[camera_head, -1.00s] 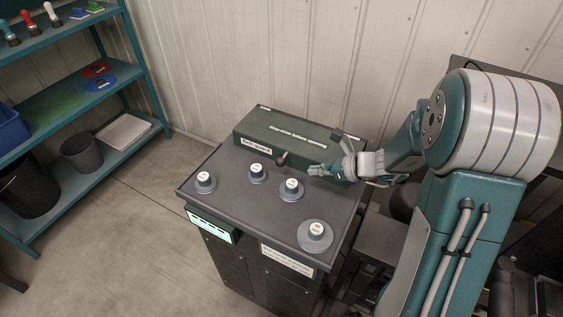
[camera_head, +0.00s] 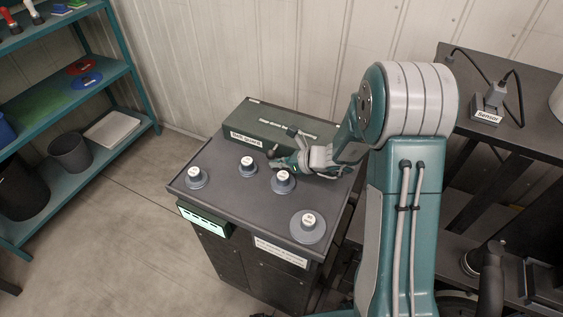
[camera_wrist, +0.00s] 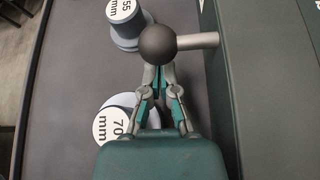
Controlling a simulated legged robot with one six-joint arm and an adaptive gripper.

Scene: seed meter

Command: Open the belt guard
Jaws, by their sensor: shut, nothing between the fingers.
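The belt guard (camera_head: 262,124) is a long dark green box with a label on its front, at the back of the grey machine top; its dark side fills the right of the wrist view (camera_wrist: 270,100). Its handle is a grey rod with a dark ball knob (camera_wrist: 158,44), sticking out from the guard's front. My gripper (camera_head: 279,163) is low over the machine top in front of the guard, beside the handle. In the wrist view the fingertips (camera_wrist: 158,72) are shut and empty, right at the ball's near edge; I cannot tell whether they touch it.
Several grey knobs with white caps stand on the machine top (camera_head: 235,200); the wrist view shows the 55 mm knob (camera_wrist: 124,14) and the 70 mm knob (camera_wrist: 112,122) close to my fingers. A teal shelf (camera_head: 135,75) stands left, and a dark table with a sensor (camera_head: 487,115) right.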

